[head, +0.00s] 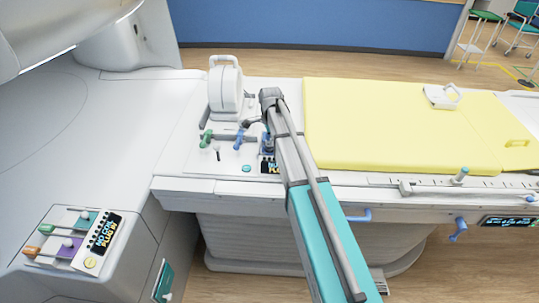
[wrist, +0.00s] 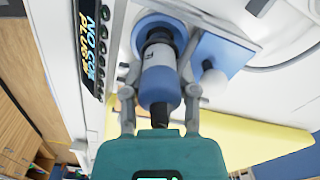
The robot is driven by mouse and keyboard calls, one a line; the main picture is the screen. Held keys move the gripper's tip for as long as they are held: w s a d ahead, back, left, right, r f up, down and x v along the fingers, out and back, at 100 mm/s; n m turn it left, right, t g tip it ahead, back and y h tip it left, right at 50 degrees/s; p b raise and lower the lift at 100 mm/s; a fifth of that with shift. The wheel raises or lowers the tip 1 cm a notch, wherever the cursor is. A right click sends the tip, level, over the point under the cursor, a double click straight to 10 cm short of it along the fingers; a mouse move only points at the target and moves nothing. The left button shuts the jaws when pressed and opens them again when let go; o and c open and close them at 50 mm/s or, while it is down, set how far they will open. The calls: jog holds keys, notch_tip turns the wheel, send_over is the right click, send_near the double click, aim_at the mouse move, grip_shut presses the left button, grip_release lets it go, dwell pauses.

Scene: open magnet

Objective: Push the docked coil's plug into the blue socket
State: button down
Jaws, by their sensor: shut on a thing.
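The docked coil (head: 226,90), a white rounded ring, stands upright at the far left end of the table. In the wrist view my gripper (wrist: 160,92) has a finger on each side of the plug (wrist: 160,78), shut on its blue body. The plug's grey front end points at the round blue socket (wrist: 160,27) and overlaps its ring. I cannot tell how deep it sits. In the head view my arm hides most of the gripper and the plug.
A blue plate with a white knob (wrist: 216,75) is right of the plug. A display (wrist: 90,45) reading "NO COIL PLUG IN" is at left. Green (head: 206,138) and blue (head: 238,138) fittings stand beside the coil. A yellow mattress (head: 390,120) lies right of my arm.

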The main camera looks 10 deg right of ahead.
jog(key=shift+f+b, duration=0.9)
dwell(0.4)
jog(key=shift+c, duration=1.5)
grip_release()
jog(key=shift+r, duration=0.2)
notch_tip(320, 180, up, 13)
jog(key=p, duration=1.3)
jog(key=shift+s+r+p, duration=0.15)
jog(key=shift+s+p, duration=0.05)
jog(key=shift+p, duration=0.15)
jog(key=s, duration=1.3)
jog(key=shift+s, duration=0.3)
jog(key=shift+f, duration=0.2)
